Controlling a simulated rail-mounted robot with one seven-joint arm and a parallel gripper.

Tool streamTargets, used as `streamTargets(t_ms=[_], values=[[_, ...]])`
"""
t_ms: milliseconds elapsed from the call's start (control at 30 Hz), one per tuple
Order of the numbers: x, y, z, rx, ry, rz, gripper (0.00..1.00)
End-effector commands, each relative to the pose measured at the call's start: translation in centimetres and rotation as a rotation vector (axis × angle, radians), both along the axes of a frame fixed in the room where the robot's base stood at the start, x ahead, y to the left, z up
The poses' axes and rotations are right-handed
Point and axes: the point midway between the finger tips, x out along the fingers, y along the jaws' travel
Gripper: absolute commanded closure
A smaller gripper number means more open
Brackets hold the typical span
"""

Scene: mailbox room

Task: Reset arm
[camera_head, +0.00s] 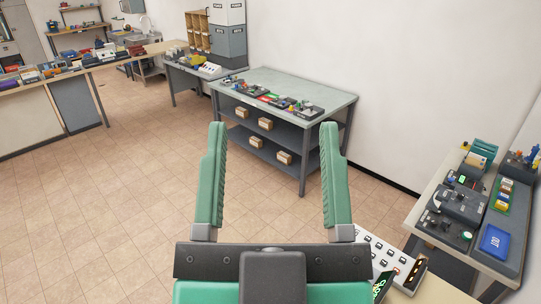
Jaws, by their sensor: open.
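My gripper (273,140) is in the lower middle of the head view. Its two green fingers stand upright and wide apart, with nothing between them but the view of the floor and a workbench behind. It is open and empty. The grey mounting bar and the green body of the gripper show at the bottom edge. The rest of my arm is out of view.
A grey workbench (325,97) with lower shelves and boxes stands ahead. A side table (424,208) with devices and a blue tray (494,241) is at right. A white panel (373,250) lies close by the right finger. The tiled floor (110,200) at left is clear.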

Motion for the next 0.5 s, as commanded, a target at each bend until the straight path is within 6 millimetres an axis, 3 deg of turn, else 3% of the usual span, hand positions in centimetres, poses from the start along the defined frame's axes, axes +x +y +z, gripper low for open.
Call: streamTargets(t_ms=[167,267,367,500], values=[[0.1,0.1,0.0,-0.001,0.004,0.001,0.38],[0.1,0.1,1.1,0.001,0.005,0.003,0.38],[0.2,0.1,4.1,0.004,0.007,0.006,0.38],[0.2,0.3,9.8,0.012,0.008,0.017,0.38]])
